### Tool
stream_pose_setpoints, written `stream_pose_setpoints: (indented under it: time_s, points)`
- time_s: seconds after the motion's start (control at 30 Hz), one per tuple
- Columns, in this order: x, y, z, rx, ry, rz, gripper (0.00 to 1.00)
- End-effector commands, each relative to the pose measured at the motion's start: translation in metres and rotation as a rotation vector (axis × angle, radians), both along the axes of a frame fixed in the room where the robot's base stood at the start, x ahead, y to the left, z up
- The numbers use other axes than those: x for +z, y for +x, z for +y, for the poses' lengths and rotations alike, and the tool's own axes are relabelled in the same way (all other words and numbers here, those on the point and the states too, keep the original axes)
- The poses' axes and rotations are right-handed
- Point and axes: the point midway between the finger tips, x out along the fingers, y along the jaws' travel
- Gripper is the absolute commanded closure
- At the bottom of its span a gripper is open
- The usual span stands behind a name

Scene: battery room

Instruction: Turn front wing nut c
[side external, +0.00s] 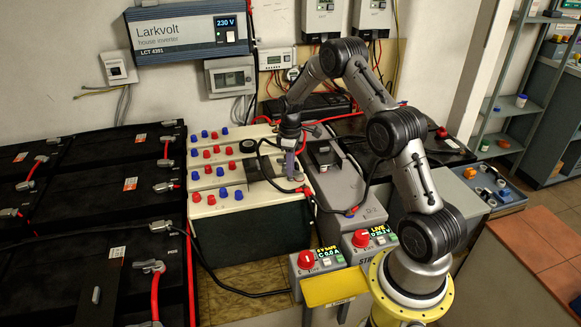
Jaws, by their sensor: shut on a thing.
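My gripper (290,172) points down at the right part of the cream battery's top (263,199), close to its front edge. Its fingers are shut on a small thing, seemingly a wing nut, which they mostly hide. I cannot read a letter on it. Red and blue knobs stand in rows on the left part of the cream battery; the front row has a red knob (211,199) and a blue knob (238,195). Black and red cables run close around my gripper.
A grey battery (335,185) stands right of the cream one. Two control boxes with red knobs stand in front, one a left box (307,261), beside a yellow plate (335,287). Black batteries (90,240) fill the left. An inverter (188,32) hangs on the wall behind.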

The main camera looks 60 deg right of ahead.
Motion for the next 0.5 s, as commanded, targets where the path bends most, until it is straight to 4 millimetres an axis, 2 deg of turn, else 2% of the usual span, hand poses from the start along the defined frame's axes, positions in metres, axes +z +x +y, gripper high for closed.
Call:
stream_pose_setpoints:
  time_s: [0.5]
  points:
    - [0.0015,-0.0001,-0.0001,-0.492,0.000,0.000,1.00]
